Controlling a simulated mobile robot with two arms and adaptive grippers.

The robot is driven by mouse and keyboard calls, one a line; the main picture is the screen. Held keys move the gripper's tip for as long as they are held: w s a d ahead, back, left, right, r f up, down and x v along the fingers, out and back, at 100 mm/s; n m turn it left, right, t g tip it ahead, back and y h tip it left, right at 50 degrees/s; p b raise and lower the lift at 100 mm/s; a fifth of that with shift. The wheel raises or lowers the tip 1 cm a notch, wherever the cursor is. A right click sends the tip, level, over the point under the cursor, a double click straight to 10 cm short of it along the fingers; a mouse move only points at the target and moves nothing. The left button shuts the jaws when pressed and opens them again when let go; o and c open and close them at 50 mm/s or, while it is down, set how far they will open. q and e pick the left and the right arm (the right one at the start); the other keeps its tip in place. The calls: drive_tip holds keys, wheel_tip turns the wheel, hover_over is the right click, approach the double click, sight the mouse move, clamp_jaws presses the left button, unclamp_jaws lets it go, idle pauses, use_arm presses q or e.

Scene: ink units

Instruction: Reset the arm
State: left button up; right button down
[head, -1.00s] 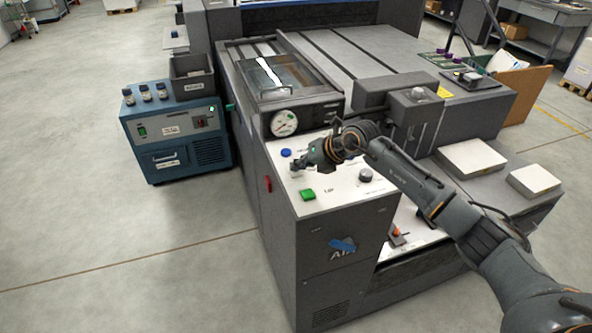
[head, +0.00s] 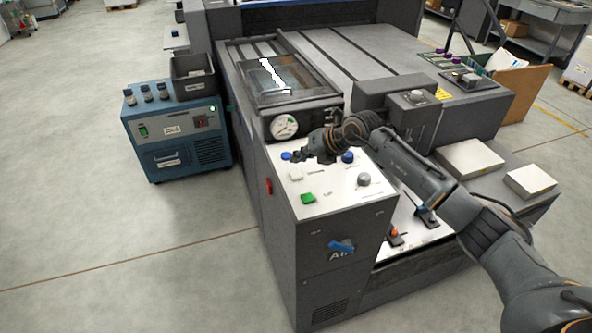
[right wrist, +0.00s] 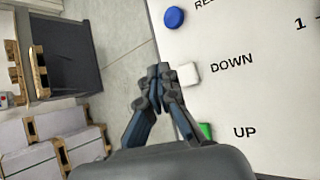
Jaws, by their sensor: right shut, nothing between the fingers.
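My right arm comes in from the right in the head view. Its gripper (head: 296,156) hovers over the white control panel (head: 335,190) of the grey machine, near the blue button (head: 286,155). In the right wrist view the right gripper (right wrist: 160,74) has its fingers together with nothing held. Beside the fingertips there is the white DOWN button (right wrist: 188,74), with the green UP button (right wrist: 206,131) and the blue button (right wrist: 174,17) on either side. In the head view the white button (head: 296,175) and green button (head: 308,198) show uncovered. My left gripper is not in view.
A round gauge (head: 284,126) and a glass-covered bay (head: 285,78) lie behind the panel. A grey block (head: 414,97) stands behind my forearm. A blue unit (head: 176,135) stands at left. The floor at front left is clear.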

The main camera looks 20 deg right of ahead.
wheel_tip(320, 180, up, 2)
drive_tip(key=shift+r+p, duration=0.25)
drive_tip(key=shift+p, duration=0.4)
